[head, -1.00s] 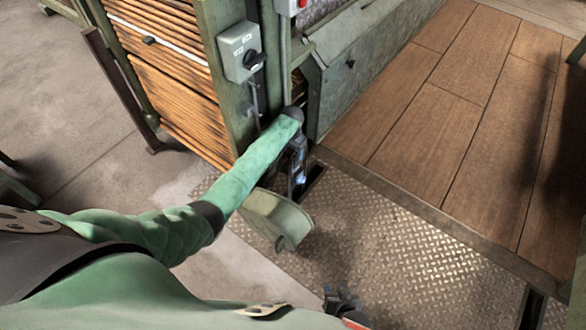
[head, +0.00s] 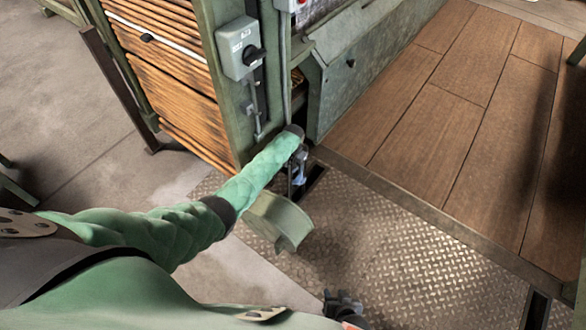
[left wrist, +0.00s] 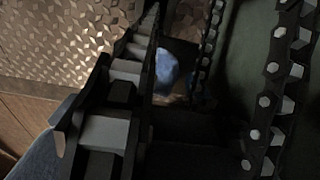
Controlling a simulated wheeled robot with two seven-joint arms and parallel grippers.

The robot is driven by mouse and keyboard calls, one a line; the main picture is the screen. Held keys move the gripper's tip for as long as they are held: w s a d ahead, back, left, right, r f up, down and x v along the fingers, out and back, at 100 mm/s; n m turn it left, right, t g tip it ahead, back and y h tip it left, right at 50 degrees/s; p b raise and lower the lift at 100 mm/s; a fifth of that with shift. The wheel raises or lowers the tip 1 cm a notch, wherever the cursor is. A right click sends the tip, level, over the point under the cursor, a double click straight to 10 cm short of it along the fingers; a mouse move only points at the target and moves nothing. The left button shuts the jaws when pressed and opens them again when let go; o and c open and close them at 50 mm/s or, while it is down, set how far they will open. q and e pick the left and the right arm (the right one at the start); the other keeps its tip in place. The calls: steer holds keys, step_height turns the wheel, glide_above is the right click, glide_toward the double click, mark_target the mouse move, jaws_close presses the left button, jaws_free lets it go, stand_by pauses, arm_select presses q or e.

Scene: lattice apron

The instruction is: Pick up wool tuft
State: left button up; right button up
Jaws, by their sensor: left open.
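A small blue tuft (left wrist: 167,72), which looks like the wool tuft, shows in the left wrist view beyond and between the two dark ribbed fingers of my left gripper (left wrist: 178,60). The fingers are apart. I cannot tell how far the tuft is from the fingertips. In the head view my left gripper (head: 298,172) points down beside the machine's corner post, largely hidden by my green-sleeved arm; the tuft is not clear there. My right gripper (head: 343,304) is dark and low at the bottom edge, and its jaws are not clear.
A green machine frame with a grey switch box (head: 240,47) and wooden slats (head: 175,95) stands left of my left gripper. Patterned metal plate (head: 370,245) and a wooden platform (head: 440,120) lie to the right.

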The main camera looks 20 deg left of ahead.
arm_select(q)
steer(key=c, duration=1)
